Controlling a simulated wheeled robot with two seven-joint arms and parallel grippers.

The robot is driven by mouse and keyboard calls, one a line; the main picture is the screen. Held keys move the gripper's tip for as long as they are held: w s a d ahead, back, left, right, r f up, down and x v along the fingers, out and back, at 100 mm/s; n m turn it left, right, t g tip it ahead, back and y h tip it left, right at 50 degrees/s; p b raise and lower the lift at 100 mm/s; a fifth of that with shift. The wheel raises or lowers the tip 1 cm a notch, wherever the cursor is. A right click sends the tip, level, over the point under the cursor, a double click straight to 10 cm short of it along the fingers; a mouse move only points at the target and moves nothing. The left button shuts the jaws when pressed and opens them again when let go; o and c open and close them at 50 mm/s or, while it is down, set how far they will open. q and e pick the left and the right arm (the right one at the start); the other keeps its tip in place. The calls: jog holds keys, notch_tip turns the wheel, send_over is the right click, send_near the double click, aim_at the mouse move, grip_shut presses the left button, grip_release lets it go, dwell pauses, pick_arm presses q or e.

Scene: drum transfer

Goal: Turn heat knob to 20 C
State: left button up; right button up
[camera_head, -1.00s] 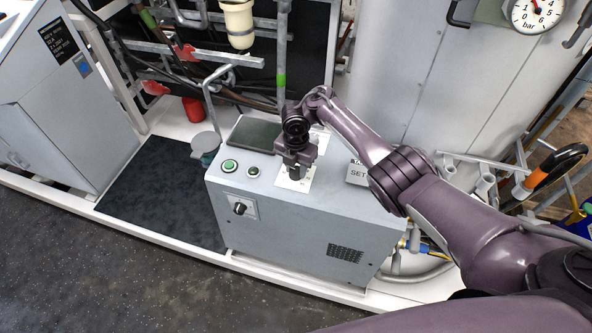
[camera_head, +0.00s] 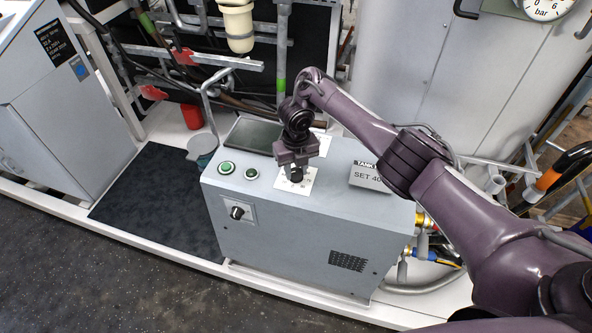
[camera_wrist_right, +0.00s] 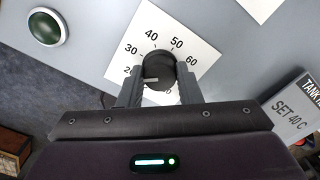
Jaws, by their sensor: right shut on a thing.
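The black heat knob (camera_wrist_right: 158,66) sits on a white dial plate (camera_wrist_right: 197,47) with numbers 30, 40, 50 and 60 in the right wrist view. A number starting with 2 is partly covered by a finger. The knob's white pointer line points left, close to that number; the exact reading cannot be told. My right gripper (camera_wrist_right: 159,84) is shut on the knob, one finger on each side. In the head view my right gripper (camera_head: 297,167) reaches down onto the dial plate (camera_head: 296,187) on top of the grey control box (camera_head: 295,227). My left gripper is out of view.
A sign reading SET 40 (camera_head: 368,177) stands right of the dial. Green buttons (camera_head: 227,168) are left of it, and a front knob (camera_head: 238,212) is on the box face. A large grey tank (camera_head: 440,85) stands behind my right arm.

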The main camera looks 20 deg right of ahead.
aim_at(296, 171)
jog(key=shift+f+n, duration=0.1)
jog(key=shift+n, duration=0.5)
jog(key=shift+s, duration=0.1)
jog(key=o, duration=1)
jog(key=shift+c, duration=0.2)
notch_tip(296, 171, up, 8)
jog(key=p, duration=0.7)
